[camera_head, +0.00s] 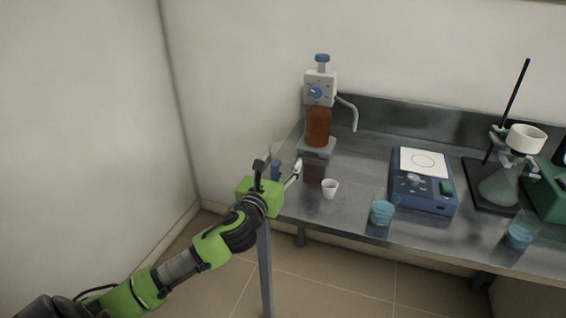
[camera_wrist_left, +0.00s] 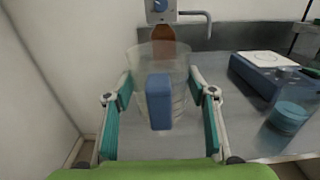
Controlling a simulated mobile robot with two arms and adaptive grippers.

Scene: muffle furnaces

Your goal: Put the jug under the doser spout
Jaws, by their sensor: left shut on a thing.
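The jug (camera_wrist_left: 160,100) is clear with a blue handle facing the left wrist camera. My left gripper (camera_wrist_left: 161,94) is shut on it, one finger on each side. In the head view the jug (camera_head: 276,170) is mostly hidden behind the green gripper body, at the table's left end. The doser (camera_head: 318,95) has a white head, a blue knob and an amber bottle, and stands on a grey base at the back left. Its spout (camera_head: 352,112) bends down on the right side. The jug is left and in front of the spout, apart from it. My right gripper is out of view.
A small white cup (camera_head: 330,188) stands in front of the doser. A blue-liquid beaker (camera_head: 381,212) and a blue instrument (camera_head: 424,185) are to the right. A stand with a flask (camera_head: 498,188) is farther right. The metal table (camera_head: 362,165) is bare below the spout.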

